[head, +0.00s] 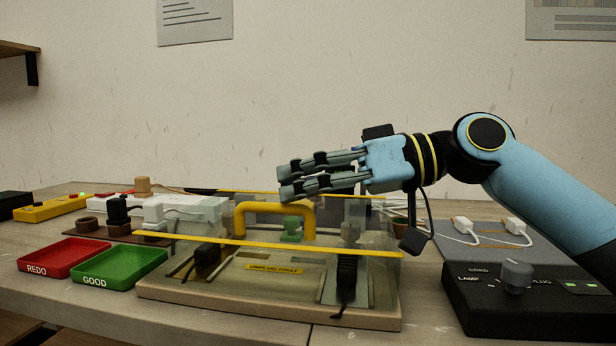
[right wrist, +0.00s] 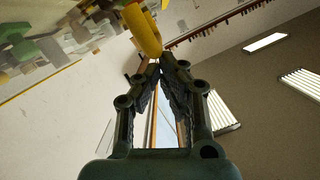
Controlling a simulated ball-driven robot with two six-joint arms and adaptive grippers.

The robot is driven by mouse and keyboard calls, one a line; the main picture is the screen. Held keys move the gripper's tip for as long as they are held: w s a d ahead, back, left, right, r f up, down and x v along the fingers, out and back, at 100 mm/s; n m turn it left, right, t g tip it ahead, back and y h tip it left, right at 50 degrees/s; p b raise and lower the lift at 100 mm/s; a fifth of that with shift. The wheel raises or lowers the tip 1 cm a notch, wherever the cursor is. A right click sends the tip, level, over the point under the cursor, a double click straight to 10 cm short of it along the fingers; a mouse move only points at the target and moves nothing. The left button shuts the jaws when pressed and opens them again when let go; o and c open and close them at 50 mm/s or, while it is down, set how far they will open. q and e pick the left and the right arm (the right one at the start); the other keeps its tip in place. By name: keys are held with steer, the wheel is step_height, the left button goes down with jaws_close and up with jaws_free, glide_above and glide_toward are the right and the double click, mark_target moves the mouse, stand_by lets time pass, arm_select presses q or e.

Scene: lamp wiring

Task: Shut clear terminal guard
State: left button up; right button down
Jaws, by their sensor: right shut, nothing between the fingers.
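The clear terminal guard (head: 372,228) has yellow edge strips and a yellow handle (head: 308,222). It stands over the beige wiring jig (head: 270,310) in the middle of the table. I cannot tell whether it lies fully down. My right gripper (head: 280,182) is shut and empty. In the head view its fingertips appear just above the handle, pointing left. In the right wrist view the fingertips (right wrist: 162,60) come together close to the yellow handle (right wrist: 143,30); I cannot tell if they touch it. My left gripper is out of view.
A red tray (head: 62,259) and a green tray (head: 120,268) sit at left. A white power strip (head: 205,210) and brown sockets are behind them. A black control box (head: 530,300) with a knob and a grey mat with white plugs (head: 466,228) are at right.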

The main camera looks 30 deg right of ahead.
arm_select(q)
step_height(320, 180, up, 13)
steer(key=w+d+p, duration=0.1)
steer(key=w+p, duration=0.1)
steer(key=p, duration=1.1)
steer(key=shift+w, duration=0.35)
arm_select(e)
steer(key=s+d+r, duration=0.5)
steer(key=d+r, duration=0.1)
steer(key=d, duration=0.2)
steer(key=shift+d, duration=0.35)
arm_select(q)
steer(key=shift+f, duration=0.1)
